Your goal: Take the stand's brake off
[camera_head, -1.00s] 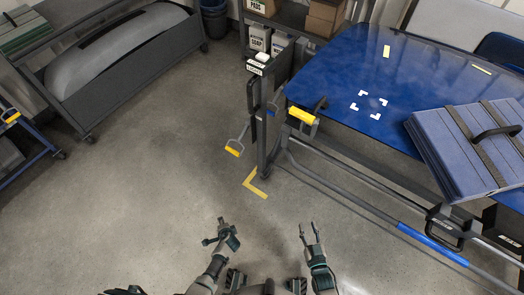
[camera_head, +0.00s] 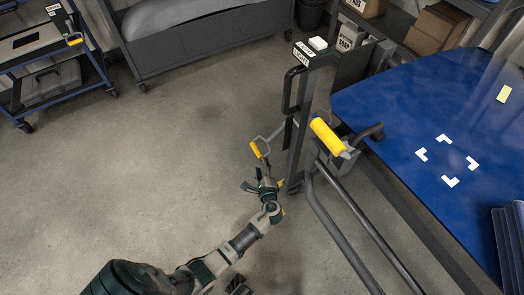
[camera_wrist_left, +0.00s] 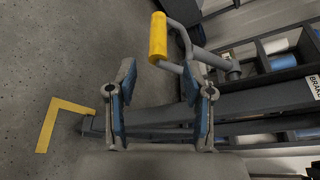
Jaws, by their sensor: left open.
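The stand's dark post (camera_head: 297,125) rises at the left end of the blue table. A bent grey lever with a yellow grip (camera_head: 255,150) sticks out to the left, low on the post. My left gripper (camera_head: 263,183) is open and empty, just below this lever in the head view. In the left wrist view the yellow grip (camera_wrist_left: 158,35) and its grey rod lie beyond the open fingertips (camera_wrist_left: 158,75), apart from them. A partly cut-off label there seems to read "BRAKE" (camera_wrist_left: 314,84). My right gripper is out of view.
A larger yellow roller (camera_head: 326,136) sits higher on the stand, by the blue table (camera_head: 400,100). Grey rails (camera_head: 345,225) run down to the right. A yellow floor mark (camera_wrist_left: 48,125) shows beside the stand's base. The floor to the left is clear; a cart (camera_head: 50,65) stands far left.

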